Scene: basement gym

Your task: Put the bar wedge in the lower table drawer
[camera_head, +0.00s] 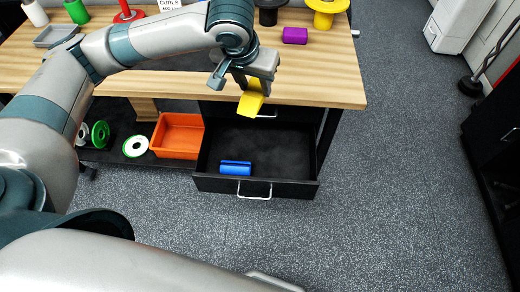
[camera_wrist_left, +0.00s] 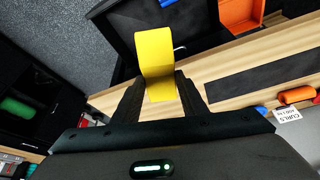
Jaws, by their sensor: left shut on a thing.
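A yellow curved block, which looks like the bar wedge (camera_head: 251,103), is in my left gripper (camera_head: 254,84). It also shows in the wrist view (camera_wrist_left: 155,55), clamped between the two dark fingers. The gripper is shut on it and holds it above the front edge of the table, on the near side of the upper drawer's handle. The lower table drawer (camera_head: 213,184) is pulled out below, black, with a silver handle on its front. A blue piece (camera_head: 236,168) lies inside it towards the left front; the rest of its floor is bare. My right gripper is not in view.
The wooden table top (camera_head: 325,75) holds a purple block (camera_head: 295,35), a yellow spool-like item (camera_head: 325,12) and a grey tray (camera_head: 55,36). An orange bin (camera_head: 178,135) stands left of the drawer on a low shelf with round plates. The floor right of the drawer is clear.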

